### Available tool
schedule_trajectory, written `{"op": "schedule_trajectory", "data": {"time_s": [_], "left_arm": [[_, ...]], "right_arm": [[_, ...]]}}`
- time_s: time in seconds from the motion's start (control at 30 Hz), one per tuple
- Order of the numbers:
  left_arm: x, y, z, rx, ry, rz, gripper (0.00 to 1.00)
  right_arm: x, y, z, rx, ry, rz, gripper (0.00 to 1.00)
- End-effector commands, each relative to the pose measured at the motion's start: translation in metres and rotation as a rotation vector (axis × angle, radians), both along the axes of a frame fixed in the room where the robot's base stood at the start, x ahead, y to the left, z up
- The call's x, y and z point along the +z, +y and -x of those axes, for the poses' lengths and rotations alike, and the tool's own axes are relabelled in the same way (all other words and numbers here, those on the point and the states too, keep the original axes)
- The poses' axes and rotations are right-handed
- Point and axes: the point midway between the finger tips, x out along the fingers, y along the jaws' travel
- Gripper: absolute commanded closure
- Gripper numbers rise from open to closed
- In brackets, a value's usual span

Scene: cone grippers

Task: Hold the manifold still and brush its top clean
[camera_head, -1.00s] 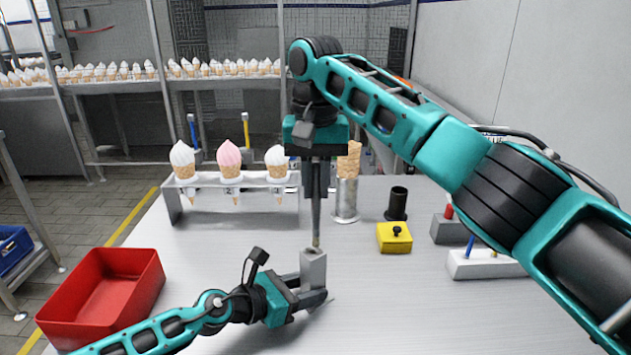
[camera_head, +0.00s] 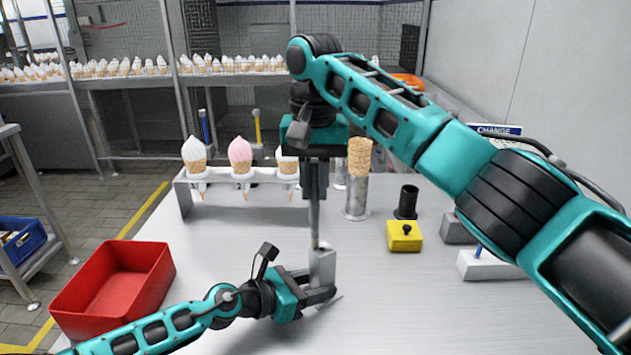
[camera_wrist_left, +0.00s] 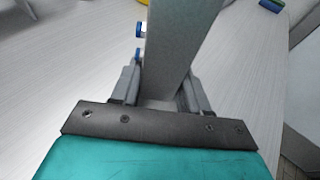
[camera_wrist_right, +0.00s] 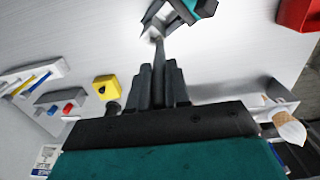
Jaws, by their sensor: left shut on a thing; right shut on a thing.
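The manifold (camera_head: 322,268) is a grey upright block near the table's front middle. My left gripper (camera_head: 318,292) is shut on its lower part; the block also stands between the fingers in the left wrist view (camera_wrist_left: 178,45). Small blue parts show at its left edge there. My right gripper (camera_head: 315,180) points down above it and is shut on a slim grey brush (camera_head: 314,218). The brush tip is at the manifold's top; whether it touches is hard to tell. In the right wrist view the brush (camera_wrist_right: 159,62) reaches toward the left gripper. The bristles are too small to make out.
A red bin (camera_head: 112,290) is at the left. A cone rack (camera_head: 235,178) stands behind, with a metal cup of cones (camera_head: 355,197), a black cup (camera_head: 406,201) and a yellow box (camera_head: 404,237) to its right. A white block (camera_head: 490,266) is farther right. The front right table is clear.

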Motion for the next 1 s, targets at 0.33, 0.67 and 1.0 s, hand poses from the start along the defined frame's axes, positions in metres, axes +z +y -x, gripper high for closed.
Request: {"op": "schedule_trajectory", "data": {"time_s": [0.33,0.67,1.0], "left_arm": [[0.0,0.001,0.0,0.002,0.0,0.0,0.84],[0.0,0.001,-0.001,0.002,0.0,0.0,0.84],[0.0,0.001,0.0,0.002,-0.001,-0.001,0.84]], "right_arm": [[0.0,-0.01,-0.006,-0.001,0.001,-0.001,1.0],[0.001,-0.019,-0.012,-0.001,0.0,0.0,1.0],[0.001,-0.018,-0.012,0.0,0.0,0.0,1.0]]}}
